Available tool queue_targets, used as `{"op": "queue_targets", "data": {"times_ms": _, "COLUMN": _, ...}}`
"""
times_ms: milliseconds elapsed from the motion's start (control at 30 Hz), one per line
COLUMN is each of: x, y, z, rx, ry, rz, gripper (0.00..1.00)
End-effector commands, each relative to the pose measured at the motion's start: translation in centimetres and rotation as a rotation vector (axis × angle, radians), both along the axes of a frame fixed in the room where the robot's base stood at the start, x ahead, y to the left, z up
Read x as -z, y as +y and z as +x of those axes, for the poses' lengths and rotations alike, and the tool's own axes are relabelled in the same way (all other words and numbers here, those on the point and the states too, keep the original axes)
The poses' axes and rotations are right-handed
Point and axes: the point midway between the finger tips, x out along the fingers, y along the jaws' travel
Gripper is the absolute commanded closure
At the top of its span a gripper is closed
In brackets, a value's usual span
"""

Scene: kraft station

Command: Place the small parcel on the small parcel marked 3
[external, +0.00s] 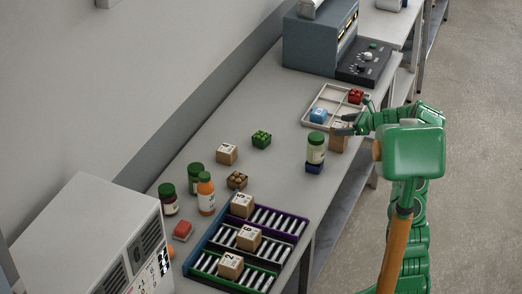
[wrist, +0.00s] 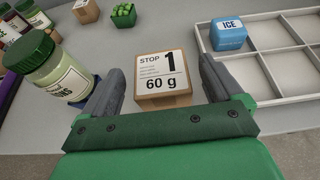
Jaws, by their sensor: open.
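A small cardboard parcel (wrist: 163,75) labelled "STOP 1, 60 g" stands on the table in the wrist view. It also shows in the external view (external: 338,141), partly behind my gripper (external: 346,126). In the wrist view my gripper (wrist: 161,82) is open, with one finger on each side of this parcel. I cannot tell whether the fingers touch it. Three parcels sit on the roller racks: a top one (external: 242,206), a middle one (external: 248,239) and a lower one (external: 230,267) marked 2. The other marks are too small to read surely. Another parcel (external: 227,155) stands by the wall side.
A green-lidded jar (external: 316,150) on a blue block (external: 314,168) stands close left of my gripper.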

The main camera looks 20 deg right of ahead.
Motion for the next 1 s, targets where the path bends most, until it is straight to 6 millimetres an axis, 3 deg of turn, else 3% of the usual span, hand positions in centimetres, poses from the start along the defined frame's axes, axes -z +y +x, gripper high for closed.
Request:
{"op": "queue_targets", "data": {"times_ms": 300, "x": -2.2, "y": -3.8, "z": -3.6, "rx": 0.005, "ry": -0.001, "rz": -0.001, "gripper": 0.07}}
{"op": "queue_targets", "data": {"times_ms": 600, "x": -3.1, "y": -5.3, "z": -5.2, "rx": 0.001, "ry": -0.001, "rz": -0.001, "gripper": 0.07}}
{"op": "queue_targets", "data": {"times_ms": 833, "x": -3.4, "y": -4.8, "z": -5.4, "rx": -0.012, "ry": -0.004, "rz": -0.008, "gripper": 0.07}}
{"op": "queue_targets", "data": {"times_ms": 1000, "x": -5.2, "y": -0.9, "z": -6.7, "rx": -0.112, "ry": -0.034, "rz": -0.067, "gripper": 0.07}}
